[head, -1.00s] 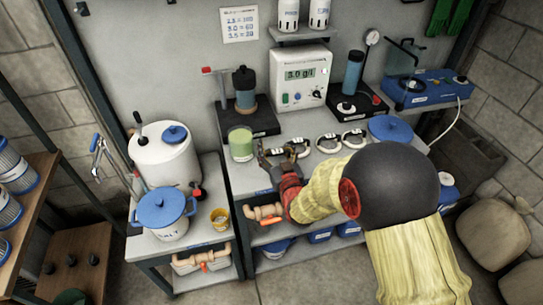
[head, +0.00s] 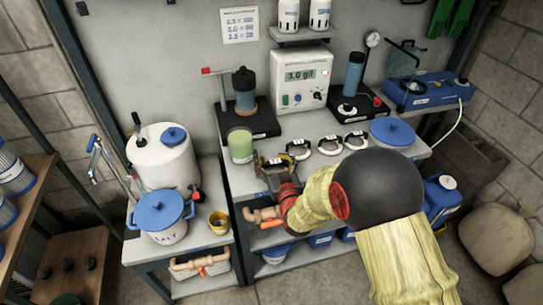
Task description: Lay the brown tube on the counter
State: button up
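My gripper (head: 274,162) is low over the front part of the grey counter (head: 319,164), below a green-filled jar (head: 240,145) in the picture. Its dark fingers look spread apart. A small brownish patch shows around them, but I cannot tell whether it is the brown tube or whether the fingers grip it. No separate brown tube can be made out on the counter top. My yellow-sleeved arm hides the counter's front right part.
Several white and black rings (head: 328,145) lie right of my gripper, with a blue lid (head: 391,131) beyond. Black stands (head: 249,126) and a meter (head: 302,78) are behind. Tan pipework (head: 262,215) is below the counter's front edge.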

jog(key=o, duration=0.4)
